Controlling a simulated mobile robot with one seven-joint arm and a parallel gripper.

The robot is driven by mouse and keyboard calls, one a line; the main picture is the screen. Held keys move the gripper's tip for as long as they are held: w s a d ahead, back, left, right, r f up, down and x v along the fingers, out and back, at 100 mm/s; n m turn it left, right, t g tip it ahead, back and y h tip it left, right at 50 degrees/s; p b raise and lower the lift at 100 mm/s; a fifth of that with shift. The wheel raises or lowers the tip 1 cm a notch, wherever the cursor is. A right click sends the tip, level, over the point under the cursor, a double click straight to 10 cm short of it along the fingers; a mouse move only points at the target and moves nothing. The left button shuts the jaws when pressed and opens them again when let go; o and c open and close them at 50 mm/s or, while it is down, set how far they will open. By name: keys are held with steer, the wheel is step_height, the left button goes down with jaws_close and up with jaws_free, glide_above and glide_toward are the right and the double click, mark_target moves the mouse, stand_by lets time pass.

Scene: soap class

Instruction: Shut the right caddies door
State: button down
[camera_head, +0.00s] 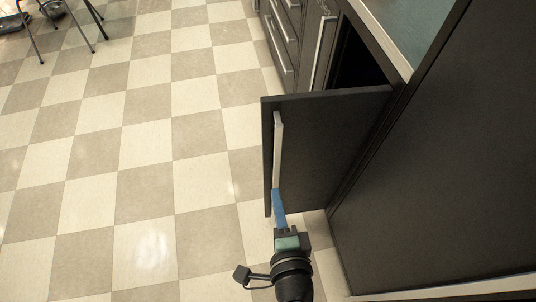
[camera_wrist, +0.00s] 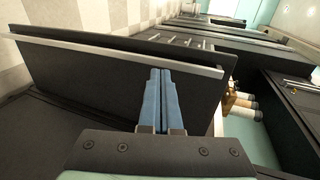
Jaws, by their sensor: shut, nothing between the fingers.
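The dark cabinet door (camera_head: 325,150) stands swung open from the cabinet on the right, and a dark opening (camera_head: 358,60) shows behind it. A long pale bar handle (camera_head: 278,150) runs along the door's outer face near its free edge. My gripper (camera_head: 277,192), with blue fingers, is shut and empty. It is at the lower end of the handle in the head view. In the wrist view my fingers (camera_wrist: 160,75) reach the handle (camera_wrist: 120,52) in front of the door (camera_wrist: 80,80); whether they touch it I cannot tell.
A tall dark panel (camera_head: 445,160) stands close on the right. Drawers with bar handles (camera_head: 283,40) lie beyond the door. Several bottles (camera_wrist: 238,103) show at the right of the wrist view. The checkered floor (camera_head: 130,150) on the left is clear, with chair legs (camera_head: 75,25) far off.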

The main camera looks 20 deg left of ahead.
mark_target(266, 144)
steer(key=x, duration=0.4)
steer(key=r+x, duration=0.1)
steer(key=x, duration=0.8)
steer(key=shift+w+a+r, duration=0.2)
